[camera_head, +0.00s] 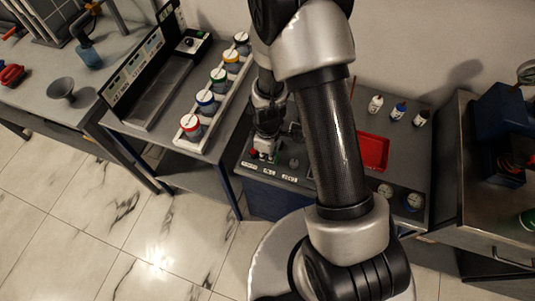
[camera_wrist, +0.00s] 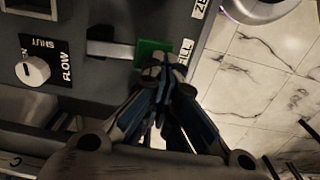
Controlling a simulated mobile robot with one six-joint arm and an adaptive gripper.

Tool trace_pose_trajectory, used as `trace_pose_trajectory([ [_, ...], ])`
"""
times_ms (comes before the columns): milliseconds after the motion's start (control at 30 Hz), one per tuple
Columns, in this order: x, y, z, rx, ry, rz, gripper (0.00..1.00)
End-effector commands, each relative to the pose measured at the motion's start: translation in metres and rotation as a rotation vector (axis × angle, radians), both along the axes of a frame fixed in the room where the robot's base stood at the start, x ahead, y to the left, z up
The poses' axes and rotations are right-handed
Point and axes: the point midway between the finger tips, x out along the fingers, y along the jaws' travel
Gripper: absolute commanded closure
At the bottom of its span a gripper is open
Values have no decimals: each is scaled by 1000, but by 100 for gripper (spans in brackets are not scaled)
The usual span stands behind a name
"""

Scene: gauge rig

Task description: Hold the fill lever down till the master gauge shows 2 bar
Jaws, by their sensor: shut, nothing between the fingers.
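The fill lever has a green end plate (camera_wrist: 153,48) on a pale bar, next to a partly covered label reading "ILL" in the wrist view. My gripper (camera_wrist: 163,68) is shut and empty, with its fingertips at the plate's lower edge. I cannot tell whether they touch it or whether the lever is pressed down.
A white flow knob (camera_wrist: 33,71) sits left of the lever. A red tray (camera_head: 374,152) and small bottles (camera_head: 398,110) are right of my arm. A rack of capped jars (camera_head: 206,100) stands left. Open tiled floor (camera_head: 110,220) lies in front.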

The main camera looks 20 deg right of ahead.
Motion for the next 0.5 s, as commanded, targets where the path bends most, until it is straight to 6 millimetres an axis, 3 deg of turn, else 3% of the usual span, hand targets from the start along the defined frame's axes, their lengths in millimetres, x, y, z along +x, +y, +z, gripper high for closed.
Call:
trace_pose_trajectory([
  [500, 0, 0, 4, 0, 0, 0, 100],
])
